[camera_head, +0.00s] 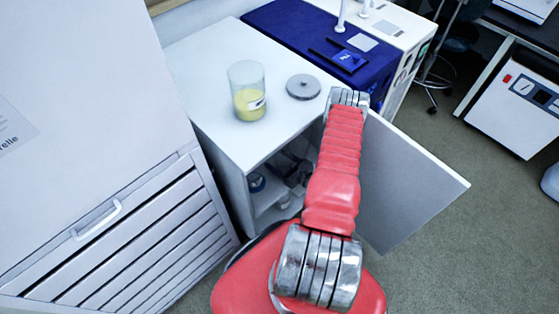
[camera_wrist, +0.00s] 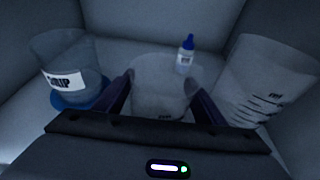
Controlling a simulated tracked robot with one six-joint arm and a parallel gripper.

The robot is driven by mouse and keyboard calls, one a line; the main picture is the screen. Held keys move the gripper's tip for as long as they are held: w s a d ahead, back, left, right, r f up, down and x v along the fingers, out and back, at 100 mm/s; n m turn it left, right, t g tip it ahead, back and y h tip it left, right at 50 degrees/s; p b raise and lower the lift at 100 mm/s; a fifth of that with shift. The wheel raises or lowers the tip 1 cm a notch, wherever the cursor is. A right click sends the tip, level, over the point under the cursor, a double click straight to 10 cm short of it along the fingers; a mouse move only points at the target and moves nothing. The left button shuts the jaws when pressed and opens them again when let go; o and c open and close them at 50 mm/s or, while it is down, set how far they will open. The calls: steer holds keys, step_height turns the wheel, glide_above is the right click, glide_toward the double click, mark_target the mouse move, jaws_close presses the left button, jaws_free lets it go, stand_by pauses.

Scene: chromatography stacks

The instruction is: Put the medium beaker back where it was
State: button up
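In the wrist view, a clear beaker (camera_wrist: 161,88) stands between the two fingers of my gripper (camera_wrist: 164,88). The fingers lie against its two sides, and its lower part is partly hidden by my gripper. It looks like the medium beaker, since a larger clear beaker with dark marks (camera_wrist: 262,82) is at the right. In the head view my red arm reaches to the open side of the white cabinet (camera_head: 222,135). My gripper and the held beaker are hidden from that view.
In the wrist view, a labelled beaker (camera_wrist: 68,62) stands at the left by a blue round base, and a blue-capped bottle (camera_wrist: 186,57) behind. On the cabinet top are a beaker with yellow liquid (camera_head: 247,92) and a grey disc (camera_head: 303,87). The cabinet door (camera_head: 405,185) stands open.

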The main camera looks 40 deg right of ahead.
mark_target(290, 168)
steer(key=shift+o, duration=0.9)
steer(key=v, duration=1.2)
steer(key=shift+r, duration=0.1)
